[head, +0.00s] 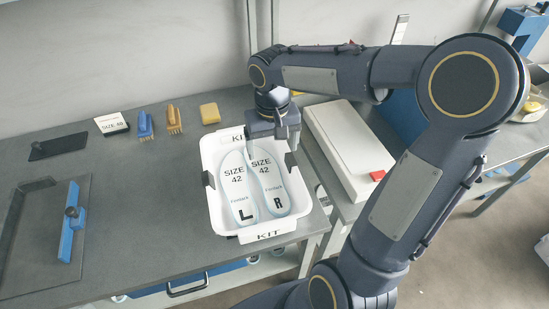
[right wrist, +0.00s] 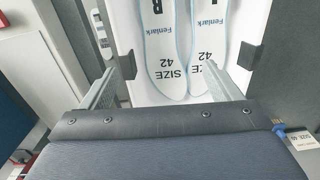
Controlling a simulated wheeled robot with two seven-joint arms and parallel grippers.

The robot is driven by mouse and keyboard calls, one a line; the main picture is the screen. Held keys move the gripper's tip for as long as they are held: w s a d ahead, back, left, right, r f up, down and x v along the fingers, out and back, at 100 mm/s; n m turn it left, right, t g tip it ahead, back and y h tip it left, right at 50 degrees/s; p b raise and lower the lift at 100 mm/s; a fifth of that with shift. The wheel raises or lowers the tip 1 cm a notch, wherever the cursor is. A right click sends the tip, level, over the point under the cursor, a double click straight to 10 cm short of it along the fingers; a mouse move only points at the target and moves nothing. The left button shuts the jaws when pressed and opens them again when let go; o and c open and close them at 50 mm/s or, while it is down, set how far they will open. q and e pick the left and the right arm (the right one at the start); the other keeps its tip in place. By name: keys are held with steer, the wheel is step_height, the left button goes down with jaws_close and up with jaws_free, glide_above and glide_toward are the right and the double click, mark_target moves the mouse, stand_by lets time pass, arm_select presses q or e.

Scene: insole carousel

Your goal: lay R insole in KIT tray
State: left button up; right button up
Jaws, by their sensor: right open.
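The white KIT tray (head: 213,212) stands at the right end of the grey table in the head view. The R insole (head: 271,187), white with a blue edge and marked SIZE 42, lies in its right half. The L insole (head: 236,190) lies beside it on the left. My right gripper (head: 274,130) is over the tray's far end. Its two fingers are apart with nothing between them. My left gripper is not in view.
Blue (head: 145,125) and yellow (head: 174,120) brushes, a yellow block (head: 210,113) and a SIZE card (head: 111,123) stand behind the tray. A dark mat with a blue bar (head: 70,225) lies left. A white box (head: 345,150) stands right. The table's middle is clear.

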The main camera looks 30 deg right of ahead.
steer(key=s+a+r+t+y, duration=0.1)
steer(key=s+a+t+y, duration=0.1)
steer(key=s, duration=0.6)
steer(key=s+a+r+n+t+y, duration=0.1)
steer(key=s+a+t, duration=0.2)
steer(key=s, duration=0.5)
steer(key=shift+s+a+n+t+y, duration=0.25)
steer(key=shift+a+n+t+y, duration=0.05)
steer(key=shift+y, duration=0.1)
